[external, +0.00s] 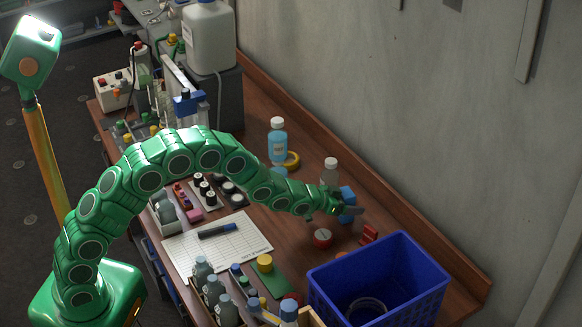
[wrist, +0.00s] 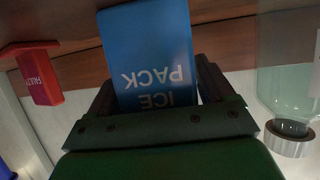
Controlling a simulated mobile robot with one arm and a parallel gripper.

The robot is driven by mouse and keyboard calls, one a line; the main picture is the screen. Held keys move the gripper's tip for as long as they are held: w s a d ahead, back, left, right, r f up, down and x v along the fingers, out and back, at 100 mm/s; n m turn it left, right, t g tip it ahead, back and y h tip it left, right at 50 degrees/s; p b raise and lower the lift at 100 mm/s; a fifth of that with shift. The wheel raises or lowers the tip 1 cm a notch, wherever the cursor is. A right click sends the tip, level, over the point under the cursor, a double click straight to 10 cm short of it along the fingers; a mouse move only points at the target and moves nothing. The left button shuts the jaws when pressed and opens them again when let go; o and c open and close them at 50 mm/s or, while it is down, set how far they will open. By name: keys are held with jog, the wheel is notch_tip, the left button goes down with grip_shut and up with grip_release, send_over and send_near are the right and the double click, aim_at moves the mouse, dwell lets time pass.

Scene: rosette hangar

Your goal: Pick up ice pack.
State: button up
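The blue ice pack (external: 348,194) stands on the wooden bench near the wall, partly behind my gripper in the external view. In the wrist view the ice pack (wrist: 150,50) shows large, its white lettering upside down. My gripper (external: 350,211) is at the pack, and in the wrist view its two dark fingers (wrist: 158,85) lie either side of the pack's lower part. A thin light gap shows between the pack and the right finger. The gripper looks open around the pack. The contact at the left finger is hard to tell.
A clear bottle (external: 330,172) stands close behind the gripper; it also shows in the wrist view (wrist: 288,95). A blue basket (external: 378,275) stands at the front right.

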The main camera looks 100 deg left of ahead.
aim_at(345, 193)
jog(key=c, duration=0.9)
jog(key=shift+c, duration=0.2)
jog(key=shift+r, duration=0.65)
notch_tip(345, 193, up, 2)
jog(key=shift+r, duration=0.2)
jog(key=w+r+v, duration=0.1)
jog(key=r+v, duration=0.2)
jog(key=v, duration=1.3)
jog(key=shift+r, duration=0.2)
